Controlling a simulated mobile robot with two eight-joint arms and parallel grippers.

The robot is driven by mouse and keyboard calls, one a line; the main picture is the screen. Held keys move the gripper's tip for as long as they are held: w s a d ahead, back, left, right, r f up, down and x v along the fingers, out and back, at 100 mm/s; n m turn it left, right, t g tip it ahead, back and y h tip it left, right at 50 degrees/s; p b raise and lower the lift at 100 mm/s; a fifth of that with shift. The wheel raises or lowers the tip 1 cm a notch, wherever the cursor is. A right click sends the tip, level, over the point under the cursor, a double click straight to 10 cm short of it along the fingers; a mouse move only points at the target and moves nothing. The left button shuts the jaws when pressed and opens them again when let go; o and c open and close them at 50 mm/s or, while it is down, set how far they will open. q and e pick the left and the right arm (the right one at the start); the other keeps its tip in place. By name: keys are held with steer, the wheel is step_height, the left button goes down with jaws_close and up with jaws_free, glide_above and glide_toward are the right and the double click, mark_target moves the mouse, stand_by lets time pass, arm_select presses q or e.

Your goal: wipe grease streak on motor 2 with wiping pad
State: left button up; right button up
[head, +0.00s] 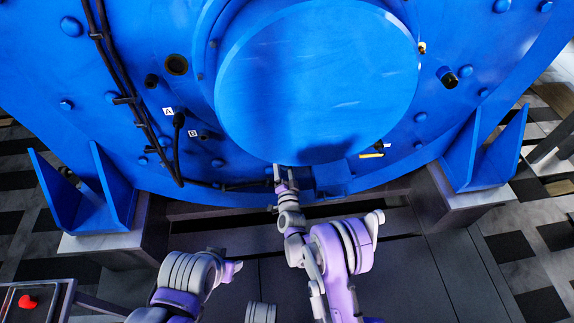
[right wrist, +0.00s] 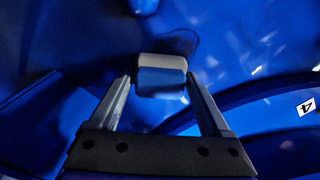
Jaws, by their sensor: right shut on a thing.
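The large blue motor (head: 320,80) fills the upper part of the head view, with a big round cover facing me. My right gripper (head: 280,174) is at the lower edge of this cover. In the right wrist view its two fingers are shut on the wiping pad (right wrist: 161,75), a small pale block with a bluish lower face. The pad is close to a blue surface (right wrist: 230,50); I cannot tell whether it touches. A dark patch (right wrist: 184,43) shows just beyond the pad; I cannot tell whether it is grease or shadow.
Black cables (head: 115,80) run down the motor's left side, near small labels A (head: 168,111) and B (head: 193,133). Blue brackets flank the motor at left (head: 112,192) and right (head: 500,150). A panel with a red button (head: 28,301) stands at bottom left.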

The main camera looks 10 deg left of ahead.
steer(key=shift+s+a, duration=0.9)
steer(key=shift+a, duration=2.4)
steer(key=shift+w+d+r+b, duration=0.1)
steer(key=shift+w+d+b, duration=0.2)
steer(key=shift+d+b, duration=0.6)
steer(key=shift+w+d+b, duration=0.35)
steer(key=shift+d, duration=1)
steer(key=shift+w+d+r+b, duration=0.1)
steer(key=shift+w+d+b, duration=0.2)
steer(key=shift+d+b, duration=0.6)
steer(key=shift+w+d, duration=0.25)
steer(key=shift+d, duration=0.8)
steer(key=shift+w+d, duration=0.25)
steer(key=shift+d, duration=0.75)
steer(key=shift+w, duration=0.1)
